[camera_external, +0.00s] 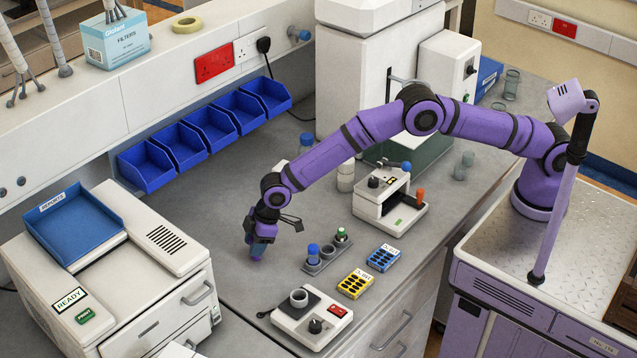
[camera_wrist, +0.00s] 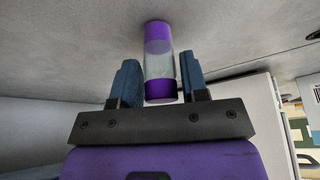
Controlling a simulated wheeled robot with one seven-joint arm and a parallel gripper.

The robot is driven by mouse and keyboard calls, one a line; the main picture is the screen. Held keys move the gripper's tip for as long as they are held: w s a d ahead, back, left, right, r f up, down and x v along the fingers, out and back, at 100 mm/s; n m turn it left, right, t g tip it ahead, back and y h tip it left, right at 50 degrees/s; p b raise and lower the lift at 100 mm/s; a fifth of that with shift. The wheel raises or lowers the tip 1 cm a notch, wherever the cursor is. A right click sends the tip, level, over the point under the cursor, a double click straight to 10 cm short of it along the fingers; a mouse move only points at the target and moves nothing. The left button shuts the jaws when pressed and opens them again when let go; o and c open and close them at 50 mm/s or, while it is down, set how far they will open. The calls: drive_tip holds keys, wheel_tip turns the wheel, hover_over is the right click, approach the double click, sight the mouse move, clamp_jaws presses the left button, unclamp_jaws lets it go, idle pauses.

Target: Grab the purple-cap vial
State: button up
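The purple-cap vial (camera_wrist: 159,66) shows in the wrist view as a clear tube with purple at both ends. It stands out against the grey bench surface. My gripper (camera_wrist: 160,75) has its two blue fingers apart, one on each side of the vial, with a narrow gap showing beside each finger. I see no clear contact. In the external view my gripper (camera_external: 260,247) is low over the open middle of the bench, left of the small vial rack. There the vial is mostly hidden by the gripper and I cannot make it out clearly.
Yellow (camera_external: 355,284) and blue (camera_external: 383,258) blocks and a small plate device (camera_external: 312,319) stand nearby. A printer (camera_external: 125,270) is at left; blue bins (camera_external: 210,127) line the back.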

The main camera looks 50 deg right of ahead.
drive_tip(key=c, duration=0.5)
